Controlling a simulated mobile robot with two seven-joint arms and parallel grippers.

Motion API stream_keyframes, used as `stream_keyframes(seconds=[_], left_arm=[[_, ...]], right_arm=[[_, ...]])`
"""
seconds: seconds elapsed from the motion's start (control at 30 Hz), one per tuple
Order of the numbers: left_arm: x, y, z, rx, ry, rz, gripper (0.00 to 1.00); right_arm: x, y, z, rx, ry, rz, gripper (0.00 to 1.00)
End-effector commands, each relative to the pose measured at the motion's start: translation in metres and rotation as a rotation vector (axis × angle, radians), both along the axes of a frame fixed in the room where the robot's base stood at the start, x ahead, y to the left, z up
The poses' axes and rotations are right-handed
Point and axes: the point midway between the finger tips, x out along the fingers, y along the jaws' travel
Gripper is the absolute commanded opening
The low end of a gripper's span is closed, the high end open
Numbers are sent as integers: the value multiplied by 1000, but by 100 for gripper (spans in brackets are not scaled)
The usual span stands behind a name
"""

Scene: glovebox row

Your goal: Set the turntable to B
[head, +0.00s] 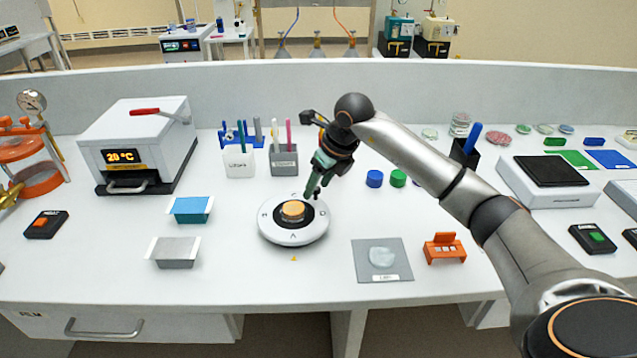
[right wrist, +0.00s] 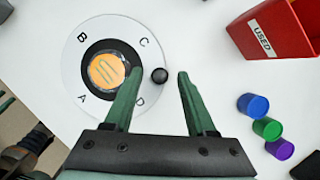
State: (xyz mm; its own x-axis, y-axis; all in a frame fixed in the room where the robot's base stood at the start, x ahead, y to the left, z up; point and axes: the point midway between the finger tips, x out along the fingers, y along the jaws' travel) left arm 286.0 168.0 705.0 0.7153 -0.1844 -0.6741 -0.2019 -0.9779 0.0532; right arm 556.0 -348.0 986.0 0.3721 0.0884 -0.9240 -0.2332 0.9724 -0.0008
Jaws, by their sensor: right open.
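The turntable (head: 268,230) is a white round disc on the bench, with a black centre and an orange disc in the middle. In the right wrist view the turntable (right wrist: 72,60) shows the letters A, B, C and D around its rim and a small black knob (right wrist: 159,76) between C and D. In the head view a small orange mark (head: 293,258) lies on the bench at its front; the letter nearest it looks like A. My right gripper (head: 315,188) is open over the turntable's back right edge, its fingers on either side of the knob. My left gripper is out of view.
Blue (head: 374,178) and green (head: 398,178) caps stand to the right. Pen holders (head: 284,160) stand behind. A grey mat (head: 366,268) and an orange rack (head: 444,250) lie front right; two trays (head: 174,252) lie left. A red bin (right wrist: 262,35) shows in the wrist view.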

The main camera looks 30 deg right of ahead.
Motion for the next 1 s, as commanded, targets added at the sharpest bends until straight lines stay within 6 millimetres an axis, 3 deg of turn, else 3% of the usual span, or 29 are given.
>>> stream_keyframes(seconds=[0.17,0.67,1.0], left_arm=[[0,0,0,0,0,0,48],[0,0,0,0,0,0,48],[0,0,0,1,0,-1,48]], right_arm=[[0,0,0,0,0,0,56],[0,0,0,1,0,0,0],[0,0,1,1,-1,0,0]])
